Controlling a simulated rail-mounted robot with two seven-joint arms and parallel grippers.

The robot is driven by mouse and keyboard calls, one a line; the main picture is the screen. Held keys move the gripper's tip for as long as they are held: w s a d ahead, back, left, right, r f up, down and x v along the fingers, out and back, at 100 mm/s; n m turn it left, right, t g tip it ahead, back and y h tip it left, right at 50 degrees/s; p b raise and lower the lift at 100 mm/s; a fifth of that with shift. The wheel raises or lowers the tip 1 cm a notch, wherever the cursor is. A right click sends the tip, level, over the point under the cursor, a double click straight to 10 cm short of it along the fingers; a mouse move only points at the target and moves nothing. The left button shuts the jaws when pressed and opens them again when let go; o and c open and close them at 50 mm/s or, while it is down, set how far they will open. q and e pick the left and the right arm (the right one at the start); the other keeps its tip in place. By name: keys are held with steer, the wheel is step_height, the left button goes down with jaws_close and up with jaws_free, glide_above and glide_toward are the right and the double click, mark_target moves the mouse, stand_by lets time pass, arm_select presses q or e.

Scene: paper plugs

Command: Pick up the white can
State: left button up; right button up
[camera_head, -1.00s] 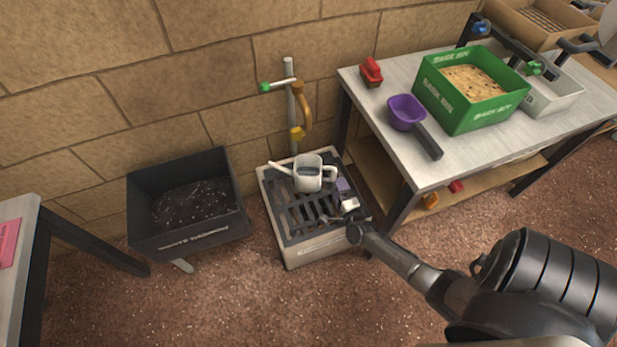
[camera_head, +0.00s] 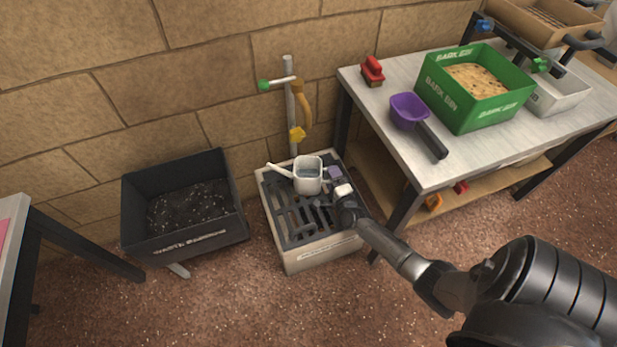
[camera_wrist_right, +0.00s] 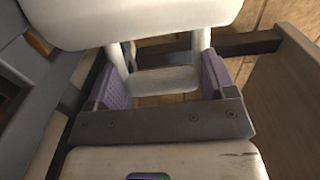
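The white can (camera_head: 308,176), with a long spout pointing left, stands upright on the slotted dark top of a low grate box (camera_head: 318,250) by the wall. My right gripper (camera_head: 338,179) is at the can's right side, by its handle. In the right wrist view, its purple finger pads (camera_wrist_right: 163,80) are wide apart, with the can's white handle (camera_wrist_right: 168,82) between them. I cannot tell whether the pads touch the handle. The can's body (camera_wrist_right: 130,18) fills the top of that view. My left gripper is out of view.
A black bin (camera_head: 185,245) of dark soil stands left of the grate box. A post (camera_head: 290,100) with a yellow hook rises behind it. The workbench (camera_head: 455,165) at right holds a green bark bin (camera_head: 460,110) and purple scoop (camera_head: 408,112).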

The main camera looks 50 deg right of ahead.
steer(key=c, duration=0.4)
steer(key=shift+c, duration=0.6)
steer(key=shift+r, duration=0.15)
